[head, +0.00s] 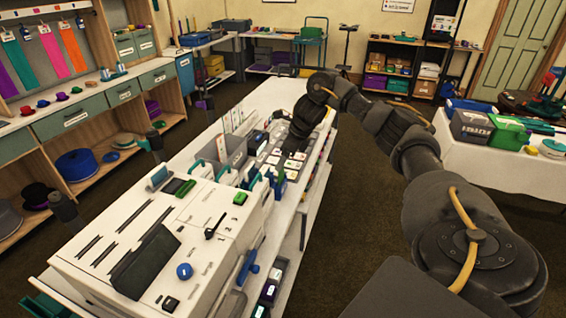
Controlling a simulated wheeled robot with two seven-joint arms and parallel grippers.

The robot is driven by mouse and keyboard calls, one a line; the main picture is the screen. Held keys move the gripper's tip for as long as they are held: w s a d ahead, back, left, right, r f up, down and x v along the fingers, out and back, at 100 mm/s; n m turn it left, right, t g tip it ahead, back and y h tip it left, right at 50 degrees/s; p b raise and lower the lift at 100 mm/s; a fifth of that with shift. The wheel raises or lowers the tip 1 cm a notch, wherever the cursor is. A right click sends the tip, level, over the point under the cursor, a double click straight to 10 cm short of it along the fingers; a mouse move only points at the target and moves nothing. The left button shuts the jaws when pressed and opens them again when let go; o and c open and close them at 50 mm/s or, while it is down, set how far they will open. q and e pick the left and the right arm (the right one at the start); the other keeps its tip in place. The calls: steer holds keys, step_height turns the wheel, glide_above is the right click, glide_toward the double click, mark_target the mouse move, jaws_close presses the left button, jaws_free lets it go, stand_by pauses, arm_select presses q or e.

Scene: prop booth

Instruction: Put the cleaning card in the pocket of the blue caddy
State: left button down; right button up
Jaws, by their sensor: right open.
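My right gripper (296,143) reaches in from the right and is open, low over the far part of the white table. It hangs over a dark tray (291,175) with several pale cards or labels in it. I cannot tell which of these is the cleaning card. A small blue holder (280,189), which may be the blue caddy, stands nearer than the gripper, in a row of small containers. Its pocket is too small to make out. My left gripper is not in view.
The white table (262,97) has a bare far end. A grey box (222,155) stands left of the tray. A white panel with a dark slab (146,262) and a blue knob (184,271) fills the near end. Shelves line the left wall.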

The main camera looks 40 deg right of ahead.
steer(key=p+v, duration=0.2)
steer(key=v, duration=0.6)
steer(key=shift+r, duration=0.25)
steer(key=shift+s, duration=0.15)
stand_by(0.3)
